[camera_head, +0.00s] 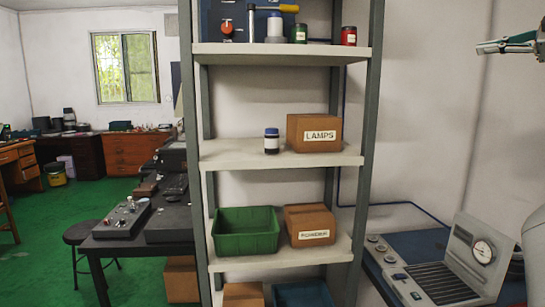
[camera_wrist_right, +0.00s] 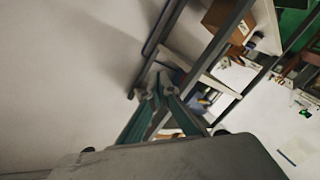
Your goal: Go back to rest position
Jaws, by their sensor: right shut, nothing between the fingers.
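My right gripper (camera_head: 482,48) shows at the upper right edge of the head view, pointing left, well to the right of the shelf. In the right wrist view its teal fingers (camera_wrist_right: 156,82) meet at the tips, shut with nothing between them. It is in free air before a pale wall. My left gripper is not in view. No bearing ring can be made out in either view.
A shelf rack (camera_head: 282,154) stands in the middle with a box marked LAMPS (camera_head: 314,133), a dark jar (camera_head: 271,141), a green bin (camera_head: 245,231) and other boxes. A device with a gauge (camera_head: 447,270) is at lower right. A dark workbench (camera_head: 130,245) is at left.

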